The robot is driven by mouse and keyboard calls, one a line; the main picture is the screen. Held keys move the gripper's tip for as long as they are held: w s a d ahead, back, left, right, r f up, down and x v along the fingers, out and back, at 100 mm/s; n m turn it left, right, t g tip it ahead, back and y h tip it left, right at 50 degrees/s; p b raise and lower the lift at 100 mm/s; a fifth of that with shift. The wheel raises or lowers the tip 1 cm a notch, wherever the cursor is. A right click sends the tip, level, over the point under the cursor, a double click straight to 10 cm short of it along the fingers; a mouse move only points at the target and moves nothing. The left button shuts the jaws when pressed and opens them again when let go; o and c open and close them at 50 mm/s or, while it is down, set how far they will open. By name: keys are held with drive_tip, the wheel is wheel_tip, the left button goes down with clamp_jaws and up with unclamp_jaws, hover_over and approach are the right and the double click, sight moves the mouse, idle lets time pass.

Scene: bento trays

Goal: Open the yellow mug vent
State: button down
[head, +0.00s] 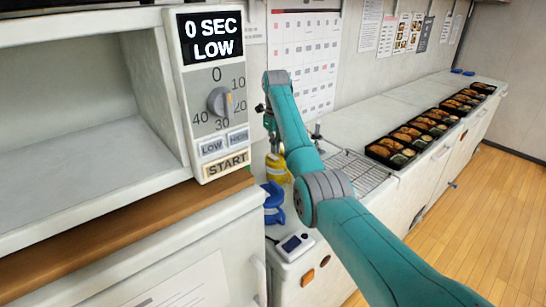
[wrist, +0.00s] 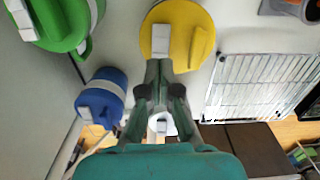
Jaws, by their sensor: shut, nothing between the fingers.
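The yellow mug (wrist: 178,14) is seen from above at the top centre of the wrist view, with a white tab (wrist: 160,40) on its lid and a raised yellow part (wrist: 201,46) to the right. My gripper (wrist: 159,64) is shut and empty, its fingertips in line with the tab's near edge. I cannot tell whether they touch it. In the head view the yellow mug (head: 279,172) stands on the counter beyond the microwave, with my gripper (head: 275,147) just above it. I cannot tell whether the vent is open.
A wire rack (wrist: 255,85) is to the right. Several bento trays (head: 412,138) line the counter. The microwave (head: 212,95) stands at the left.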

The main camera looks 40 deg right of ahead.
sight(273, 157)
drive_tip(key=shift+f, duration=1.15)
idle(1.6)
